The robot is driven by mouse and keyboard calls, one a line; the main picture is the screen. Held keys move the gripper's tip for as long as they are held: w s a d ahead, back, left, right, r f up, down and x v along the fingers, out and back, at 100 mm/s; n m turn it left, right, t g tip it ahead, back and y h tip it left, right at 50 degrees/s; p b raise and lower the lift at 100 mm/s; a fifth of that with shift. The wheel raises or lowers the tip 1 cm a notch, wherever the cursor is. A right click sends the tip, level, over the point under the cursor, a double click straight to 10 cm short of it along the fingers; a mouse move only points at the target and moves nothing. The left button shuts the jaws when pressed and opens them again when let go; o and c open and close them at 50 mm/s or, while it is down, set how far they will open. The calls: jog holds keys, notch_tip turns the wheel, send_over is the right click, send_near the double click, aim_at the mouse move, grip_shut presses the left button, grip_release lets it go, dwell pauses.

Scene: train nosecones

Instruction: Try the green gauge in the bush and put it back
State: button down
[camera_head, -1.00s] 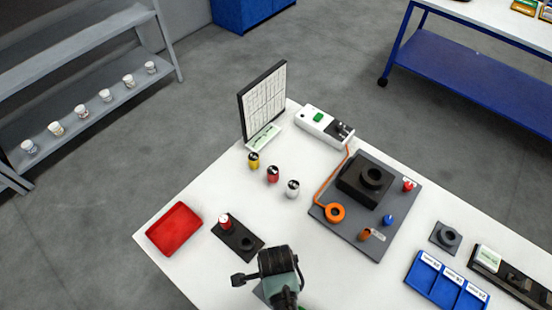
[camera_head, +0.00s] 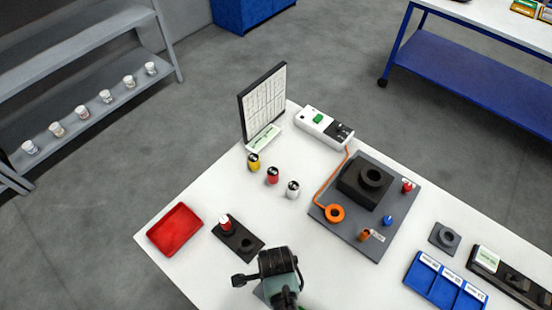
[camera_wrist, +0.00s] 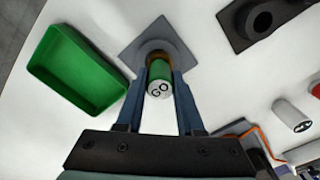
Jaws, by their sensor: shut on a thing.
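The green gauge (camera_wrist: 158,80), a short cylinder with "GO" on its pale end, is between the fingers of my gripper (camera_wrist: 158,88) in the wrist view. My gripper is shut on it. The gauge's far end meets the ring of a grey bush on a square plate (camera_wrist: 133,52). I cannot tell whether it is inside the bore or just above it. In the head view my wrist hides the gauge, the fingertips and most of this bush.
A green tray (camera_wrist: 75,70) lies left of the bush in the wrist view. A black holder (camera_head: 238,240) bears a red gauge, with a red tray (camera_head: 174,229) beside it. Yellow, red and white cylinders (camera_head: 293,189) stand behind. A grey fixture plate (camera_head: 360,240) is to the right.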

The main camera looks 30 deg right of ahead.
jog(key=shift+f+b, duration=0.3)
jog(key=shift+f, duration=0.2)
dwell(0.4)
jog(key=shift+r, duration=0.1)
dwell(0.8)
jog(key=shift+r+p, duration=2.65)
jog(key=shift+p, duration=0.1)
jog(key=shift+r, duration=1.05)
